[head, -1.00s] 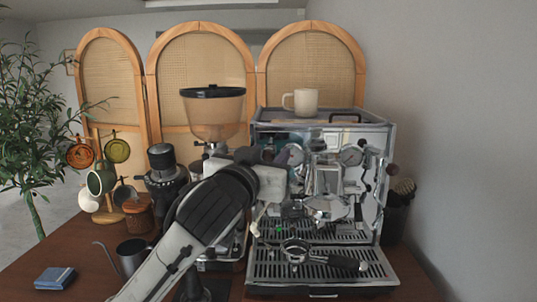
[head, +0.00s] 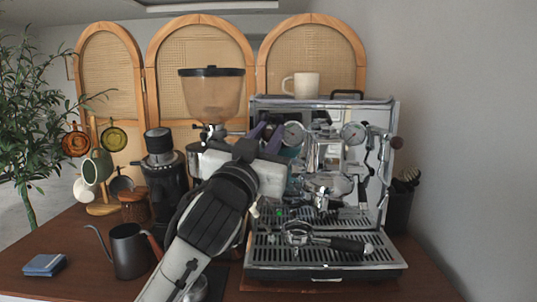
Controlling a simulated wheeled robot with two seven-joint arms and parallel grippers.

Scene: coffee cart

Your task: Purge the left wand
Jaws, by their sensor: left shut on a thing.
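The espresso machine (head: 385,104) stands on the wooden table, with two round gauges on its front. My left gripper (head: 268,136) reaches up to the left side of the machine's front, near the left gauge. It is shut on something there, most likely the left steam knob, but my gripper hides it. The left wand is mostly hidden behind my gripper and arm; a small pale tip (head: 254,211) shows below the gripper. A portafilter (head: 298,234) lies on the drip tray (head: 390,262), its black handle pointing right. My right gripper is not in view.
A grinder with a hopper (head: 211,97) stands left of the machine. A dark kettle (head: 128,250) and a folded blue cloth (head: 44,265) are on the table at left. A white mug (head: 306,86) sits on top of the machine. A mug tree (head: 98,170) stands behind.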

